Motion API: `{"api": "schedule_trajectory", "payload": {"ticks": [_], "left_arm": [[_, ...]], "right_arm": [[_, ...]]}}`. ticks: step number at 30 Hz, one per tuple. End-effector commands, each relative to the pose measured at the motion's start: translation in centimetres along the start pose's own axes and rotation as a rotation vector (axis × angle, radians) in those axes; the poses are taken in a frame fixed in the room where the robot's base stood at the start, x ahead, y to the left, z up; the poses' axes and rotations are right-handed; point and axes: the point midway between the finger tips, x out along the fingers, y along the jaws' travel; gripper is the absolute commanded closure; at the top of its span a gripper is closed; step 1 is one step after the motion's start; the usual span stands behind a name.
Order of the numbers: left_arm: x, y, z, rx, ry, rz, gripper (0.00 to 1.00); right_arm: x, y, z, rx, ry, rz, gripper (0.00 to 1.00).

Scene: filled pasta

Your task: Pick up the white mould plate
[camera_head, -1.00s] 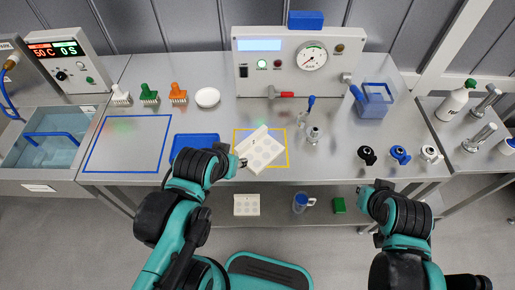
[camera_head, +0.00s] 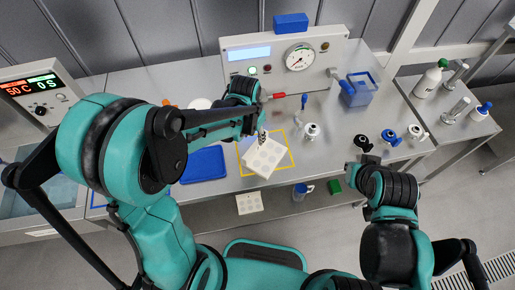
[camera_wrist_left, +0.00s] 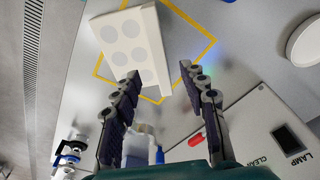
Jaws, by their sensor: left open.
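The white mould plate (camera_head: 268,158), a flat plate with round recesses, lies askew on the table, partly over a yellow outlined square (camera_head: 291,164). My left gripper (camera_head: 262,136) is at the plate's far edge. In the left wrist view the plate (camera_wrist_left: 146,22) shows ahead of the open, empty left fingers (camera_wrist_left: 158,73); its near edge is close to the left-hand fingertip. I cannot tell whether they touch. My right gripper (camera_head: 355,170) is at the front table edge, away from the plate; its fingers are too small to read.
A blue tray (camera_head: 204,164) lies left of the plate. A gauge box (camera_head: 284,56) stands behind. Small valve fittings (camera_head: 391,137) and a blue container (camera_head: 359,90) are to the right. Another white plate (camera_head: 249,204) sits on the lower shelf.

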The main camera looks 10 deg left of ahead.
Motion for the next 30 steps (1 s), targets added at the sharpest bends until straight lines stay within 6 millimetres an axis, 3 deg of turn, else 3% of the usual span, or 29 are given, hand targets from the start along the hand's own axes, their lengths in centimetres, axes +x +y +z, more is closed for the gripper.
{"api": "schedule_trajectory", "payload": {"ticks": [11,18,28,30], "left_arm": [[4.0,0.1,-0.1,0.009,-0.012,0.005,0.57],[7.6,0.0,-0.1,0.009,-0.011,0.004,0.57],[8.3,0.0,-0.1,0.008,-0.011,0.004,0.57],[8.3,0.0,-0.1,0.008,-0.011,0.004,0.73]], "right_arm": [[0.9,0.0,0.6,0.000,0.000,0.000,1.00],[1.9,0.0,1.4,0.000,0.000,0.000,1.00],[1.9,0.0,1.4,0.000,0.000,0.000,1.00],[1.9,0.0,1.4,0.000,0.000,0.000,1.00]]}}
